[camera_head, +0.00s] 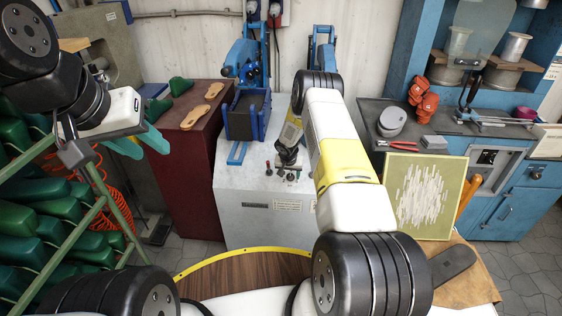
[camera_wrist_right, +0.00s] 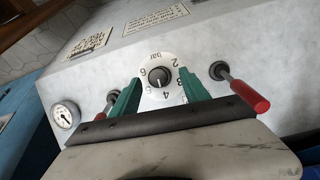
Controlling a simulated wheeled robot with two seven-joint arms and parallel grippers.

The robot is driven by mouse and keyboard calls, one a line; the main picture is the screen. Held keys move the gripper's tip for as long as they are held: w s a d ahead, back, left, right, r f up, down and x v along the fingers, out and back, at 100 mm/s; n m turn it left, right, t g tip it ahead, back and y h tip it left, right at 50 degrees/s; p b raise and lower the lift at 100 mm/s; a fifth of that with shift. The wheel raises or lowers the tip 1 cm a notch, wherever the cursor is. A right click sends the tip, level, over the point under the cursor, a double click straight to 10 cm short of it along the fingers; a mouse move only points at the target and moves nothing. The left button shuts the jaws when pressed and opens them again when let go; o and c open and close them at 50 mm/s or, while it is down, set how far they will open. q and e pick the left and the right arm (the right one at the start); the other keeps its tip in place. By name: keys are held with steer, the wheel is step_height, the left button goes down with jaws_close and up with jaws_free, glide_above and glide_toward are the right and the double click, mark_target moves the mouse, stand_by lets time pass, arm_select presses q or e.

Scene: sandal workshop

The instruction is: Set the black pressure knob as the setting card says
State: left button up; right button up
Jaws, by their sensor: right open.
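The black pressure knob (camera_wrist_right: 158,76) sits on a round white dial marked "bar", with numbers around it; its exact setting is too small to tell. My right gripper (camera_wrist_right: 160,92) is open, its two green fingers on either side of the knob; contact cannot be made out. In the head view my right arm partly hides the knob area, and the right gripper (camera_head: 288,157) is over the grey machine (camera_head: 240,210). Two printed plates (camera_wrist_right: 156,18) (camera_wrist_right: 91,43) are on the panel, their text unreadable; I cannot tell whether either is the setting card. My left gripper (camera_head: 141,143) is open and empty, far left.
Red-handled levers (camera_wrist_right: 250,96) (camera_wrist_right: 101,116) flank the knob closely. A pressure gauge (camera_wrist_right: 65,115) is farther left. In the head view, a green rack (camera_head: 105,200) of shoe lasts is near my left arm. A maroon cabinet (camera_head: 190,160) and blue workbench (camera_head: 510,200) stand either side.

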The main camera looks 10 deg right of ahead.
steer(key=shift+x, duration=0.85)
jaws_close()
steer(key=shift+n, duration=0.3)
steer(key=n+h, duration=0.1)
steer(key=n, duration=0.2)
steer(key=shift+a+n+h, duration=0.2)
steer(key=shift+n+h, duration=0.2)
steer(key=n+h, duration=0.1)
steer(key=n, duration=0.2)
steer(key=n+t+h, duration=0.1)
steer(key=n, duration=0.2)
steer(key=shift+f, duration=0.1)
steer(key=shift+s, duration=0.1)
